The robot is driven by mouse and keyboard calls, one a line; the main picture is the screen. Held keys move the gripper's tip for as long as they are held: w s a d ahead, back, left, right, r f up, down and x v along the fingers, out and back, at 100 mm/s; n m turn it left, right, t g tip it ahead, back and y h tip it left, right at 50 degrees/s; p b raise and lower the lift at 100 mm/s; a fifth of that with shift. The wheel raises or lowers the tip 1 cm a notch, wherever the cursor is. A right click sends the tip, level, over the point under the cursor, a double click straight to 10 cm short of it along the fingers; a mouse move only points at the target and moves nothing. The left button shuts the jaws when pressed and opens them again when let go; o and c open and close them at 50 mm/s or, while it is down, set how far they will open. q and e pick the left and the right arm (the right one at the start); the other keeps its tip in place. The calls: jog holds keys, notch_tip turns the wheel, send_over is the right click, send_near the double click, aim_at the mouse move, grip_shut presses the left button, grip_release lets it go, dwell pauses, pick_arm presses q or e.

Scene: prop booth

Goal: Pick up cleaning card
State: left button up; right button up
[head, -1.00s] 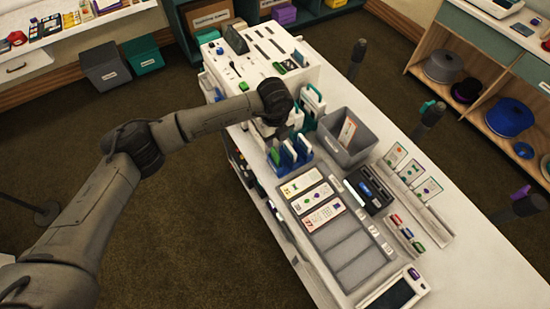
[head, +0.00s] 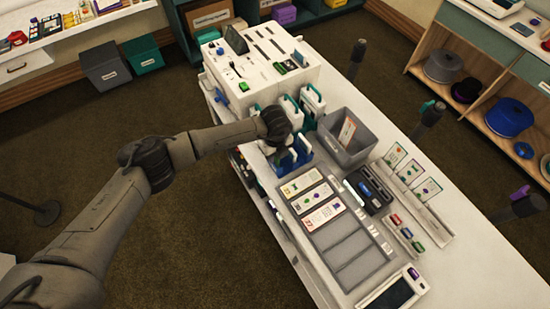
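No card can be read as the cleaning card at this size. A blue holder (head: 303,157) with upright slots stands on the white counter, and the end of my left arm is over it. My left gripper (head: 279,146) points down there, mostly hidden by my own wrist, so its fingers and anything between them cannot be made out. A pale card with an orange mark (head: 347,131) stands in the grey bin (head: 364,150) to the right. Several printed cards (head: 313,198) lie in the grey sectioned tray (head: 352,250). My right gripper is out of view.
White and teal cases (head: 311,103) stand close behind the holder, next to the white slotted block (head: 262,62). A black device (head: 371,190), a rack of upright cards (head: 412,178) and a screen terminal (head: 394,291) stand nearer. Dark posts (head: 357,58) line the counter's right side.

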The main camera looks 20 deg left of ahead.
pick_arm(q)
jog(key=shift+c, duration=0.5)
grip_shut()
jog(key=shift+r, duration=0.1)
notch_tip(320, 180, up, 10)
jog(key=shift+f, duration=0.1)
dwell(0.5)
